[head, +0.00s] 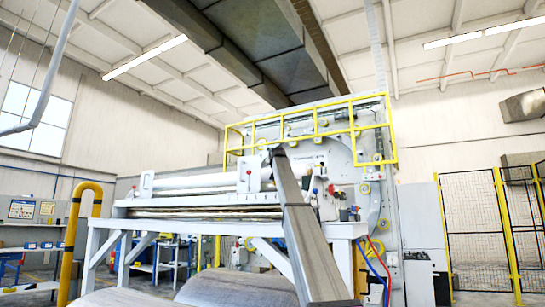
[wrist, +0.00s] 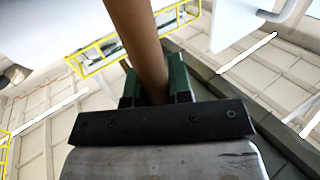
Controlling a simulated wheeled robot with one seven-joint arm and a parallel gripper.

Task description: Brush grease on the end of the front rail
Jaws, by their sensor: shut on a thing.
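In the wrist view my gripper (wrist: 155,84), with dark green fingers, is shut on a brown, round handle (wrist: 137,38). The handle runs up out of the top of the picture, so its far end and any bristles are hidden. In the head view my grey arm rises in front of the machine, and its dark far end is too small to show the gripper or handle clearly. Long dark rails or rollers (head: 200,213) lie across the white machine frame (head: 190,226). I cannot tell which is the front rail, and no grease can be made out.
A yellow guard railing (head: 310,122) tops the machine, behind my arm. A yellow bent post (head: 75,235) stands at the left. Large grey coils (head: 130,297) lie low in front. A yellow-framed mesh fence (head: 505,225) is at the right. Red and blue hoses (head: 378,252) hang beside the frame.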

